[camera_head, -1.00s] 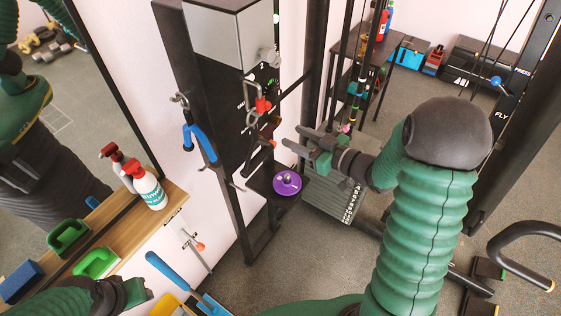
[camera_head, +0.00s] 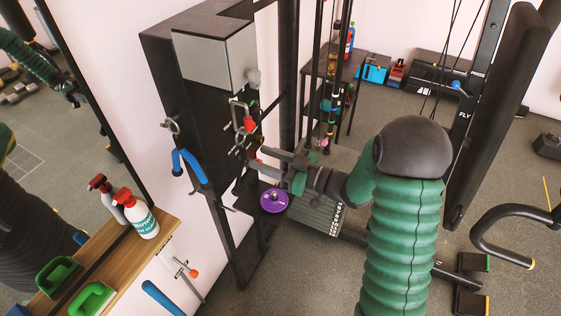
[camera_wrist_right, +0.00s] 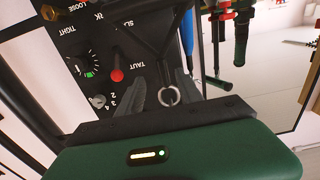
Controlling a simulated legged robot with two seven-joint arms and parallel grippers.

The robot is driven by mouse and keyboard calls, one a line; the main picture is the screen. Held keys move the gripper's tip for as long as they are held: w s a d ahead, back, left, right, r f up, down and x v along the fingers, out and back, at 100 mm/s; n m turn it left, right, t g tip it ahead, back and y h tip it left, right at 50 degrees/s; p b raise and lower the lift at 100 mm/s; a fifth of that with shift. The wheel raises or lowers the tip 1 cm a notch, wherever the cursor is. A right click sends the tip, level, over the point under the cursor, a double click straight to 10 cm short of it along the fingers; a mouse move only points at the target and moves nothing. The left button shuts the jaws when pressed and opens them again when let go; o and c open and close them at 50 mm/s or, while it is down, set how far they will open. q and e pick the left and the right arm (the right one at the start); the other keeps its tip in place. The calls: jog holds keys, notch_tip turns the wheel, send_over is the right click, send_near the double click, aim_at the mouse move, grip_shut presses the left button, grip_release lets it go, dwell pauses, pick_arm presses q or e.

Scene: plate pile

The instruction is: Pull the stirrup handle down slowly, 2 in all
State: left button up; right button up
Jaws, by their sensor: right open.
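My right gripper (camera_head: 258,157) reaches in from the right to the front of the black machine post. Its jaws are open. In the right wrist view the fingers of the right gripper (camera_wrist_right: 175,92) stand on both sides of a small metal ring (camera_wrist_right: 168,104). A dark V-shaped piece (camera_wrist_right: 153,42), which looks like part of the stirrup handle, runs to that ring. I cannot tell whether the fingers touch it. In the head view this spot is small and partly hidden by the gripper.
A panel with a red knob (camera_wrist_right: 117,75) and dials sits close beside the right fingers. A blue handle (camera_head: 189,165) hangs on the post. A purple disc (camera_head: 273,200) lies below the gripper. Spray bottles (camera_head: 142,215) stand on a wooden shelf (camera_head: 163,229) at left.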

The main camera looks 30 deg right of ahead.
aim_at(245, 156)
jog(key=x, duration=0.5)
jog(key=shift+w+a, duration=0.3)
jog(key=shift+a, duration=0.05)
jog(key=shift+w+d, duration=0.25)
jog(key=shift+d, duration=0.1)
jog(key=shift+a+r, duration=0.1)
jog(key=shift+a, duration=0.6)
jog(key=shift+a+r, duration=0.1)
jog(key=shift+a, duration=0.1)
jog(key=shift+d, duration=0.6)
jog(key=c, duration=0.5)
grip_shut()
pick_arm(q)
jog(key=shift+a+f, duration=0.15)
jog(key=shift+a, duration=0.5)
pick_arm(e)
jog(key=shift+a, duration=0.35)
pick_arm(q)
jog(key=shift+d, duration=0.25)
pick_arm(e)
jog(key=shift+d, duration=0.25)
